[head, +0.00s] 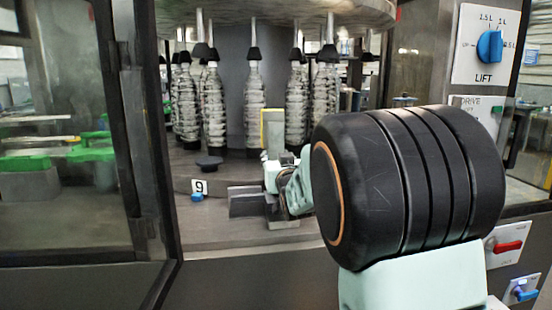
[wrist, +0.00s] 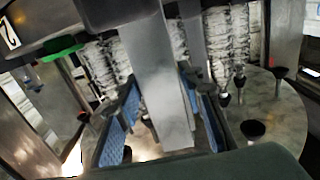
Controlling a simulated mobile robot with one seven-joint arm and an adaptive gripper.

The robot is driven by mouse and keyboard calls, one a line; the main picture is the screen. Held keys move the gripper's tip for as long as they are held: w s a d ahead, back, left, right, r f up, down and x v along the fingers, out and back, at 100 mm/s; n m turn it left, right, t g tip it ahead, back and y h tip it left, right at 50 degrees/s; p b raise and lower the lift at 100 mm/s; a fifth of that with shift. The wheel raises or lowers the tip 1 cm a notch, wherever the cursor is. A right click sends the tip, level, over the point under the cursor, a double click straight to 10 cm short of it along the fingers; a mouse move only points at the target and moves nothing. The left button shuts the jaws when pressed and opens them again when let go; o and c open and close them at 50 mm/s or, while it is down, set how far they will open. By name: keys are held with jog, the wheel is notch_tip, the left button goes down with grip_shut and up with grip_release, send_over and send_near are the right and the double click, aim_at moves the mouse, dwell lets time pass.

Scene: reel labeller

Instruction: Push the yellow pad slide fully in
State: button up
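A narrow upright block with a yellow edge and a grey face (head: 273,131) stands inside the machine in the head view, just in front of the bottles. It looks like the pad slide; how far in it sits I cannot tell. My gripper (head: 279,172) is low beside it, largely hidden by my own arm. In the wrist view my gripper (wrist: 158,82) shows two blue-padded fingers spread apart. A grey metal bar (wrist: 160,90) runs down between them in the picture; I cannot tell whether they touch it. No yellow shows in the wrist view.
Several wrapped bottles (head: 255,105) hang under the round carousel behind the block. A grey stepped block (head: 246,202) and a number 9 tag (head: 199,187) are at the front ledge. A door frame (head: 135,130) bounds the left; the LIFT knob (head: 489,46) is at right.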

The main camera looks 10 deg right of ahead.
grip_shut()
jog(key=shift+w, duration=0.1)
jog(key=shift+w+b, duration=0.55)
jog(key=shift+w, duration=0.65)
jog(key=shift+r, duration=0.2)
jog(key=shift+o, duration=0.5)
grip_release()
jog(key=shift+w, duration=0.1)
jog(key=o, duration=0.4)
jog(key=shift+w+f, duration=0.15)
